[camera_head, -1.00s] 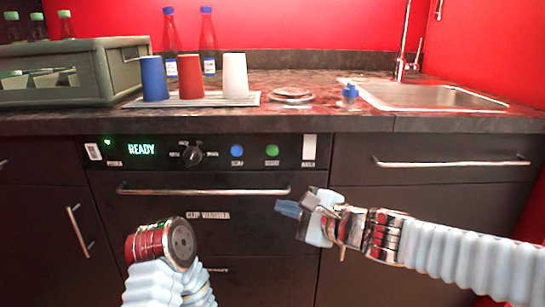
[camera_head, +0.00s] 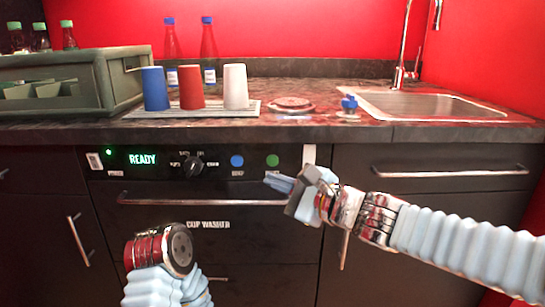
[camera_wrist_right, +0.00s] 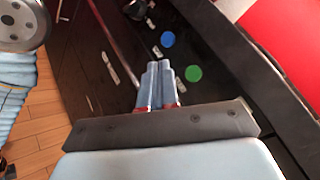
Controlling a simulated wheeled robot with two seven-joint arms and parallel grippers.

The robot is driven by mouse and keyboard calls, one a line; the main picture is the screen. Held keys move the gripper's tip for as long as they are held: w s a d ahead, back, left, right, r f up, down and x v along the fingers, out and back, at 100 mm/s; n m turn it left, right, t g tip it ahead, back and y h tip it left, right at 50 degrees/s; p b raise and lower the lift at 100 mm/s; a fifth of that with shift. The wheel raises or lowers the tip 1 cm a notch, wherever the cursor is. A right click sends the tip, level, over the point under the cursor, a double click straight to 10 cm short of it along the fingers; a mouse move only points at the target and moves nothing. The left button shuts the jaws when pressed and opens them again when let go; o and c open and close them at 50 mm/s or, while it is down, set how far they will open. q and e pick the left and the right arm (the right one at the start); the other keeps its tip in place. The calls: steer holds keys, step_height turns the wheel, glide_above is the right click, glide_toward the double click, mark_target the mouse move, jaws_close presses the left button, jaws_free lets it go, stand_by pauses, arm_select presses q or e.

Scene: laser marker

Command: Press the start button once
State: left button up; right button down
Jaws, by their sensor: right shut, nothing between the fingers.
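The cup washer's front panel has a green button (camera_head: 272,160) and a blue button (camera_head: 237,161) side by side. Their small labels are too blurred to read, so I cannot confirm which is the start button. The right wrist view shows the green button (camera_wrist_right: 193,73) and the blue button (camera_wrist_right: 167,39) beyond the fingertips. My right gripper (camera_head: 270,181) is shut and empty, its tips just below the green button in the head view. In the right wrist view the gripper (camera_wrist_right: 158,66) points toward the panel, apparently apart from it. My left arm shows low at the left, without visible fingers.
The panel display (camera_head: 142,160) reads READY, with a knob (camera_head: 194,167) to its right. A bar handle (camera_head: 200,201) runs below the panel. Cups stand on a tray (camera_head: 190,113) on the counter (camera_head: 420,133), beside a sink (camera_head: 430,106).

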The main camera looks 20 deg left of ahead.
mark_target(273, 161)
arm_select(q)
steer(key=shift+s+d+r+p, duration=0.1)
steer(key=shift+d+r+p, duration=0.1)
steer(key=shift+r+p, duration=0.45)
steer(key=shift+s+d+r+p, duration=0.1)
steer(key=shift+d+r+p, duration=0.1)
steer(key=shift+r+p, duration=0.35)
arm_select(e)
steer(key=shift+w+a, duration=0.25)
steer(key=shift+w, duration=0.65)
steer(key=shift+w+a, duration=0.25)
steer(key=shift+w, duration=0.7)
steer(key=shift+w+a, duration=0.25)
steer(key=shift+w, duration=0.65)
arm_select(q)
steer(key=shift+r, duration=0.15)
arm_select(e)
steer(key=shift+w, duration=0.15)
steer(key=shift+w+a, duration=0.15)
steer(key=shift+w, duration=0.1)
steer(key=shift+w+a, duration=0.1)
steer(key=shift+w, duration=0.25)
steer(key=shift+s+f+b, duration=0.1)
steer(key=shift+s+b, duration=0.2)
steer(key=shift+b, duration=0.25)
steer(key=shift+s+d+b, duration=0.25)
steer(key=shift+s+b, duration=0.05)
steer(key=shift+s, duration=0.1)
arm_select(q)
steer(key=shift+f, duration=0.65)
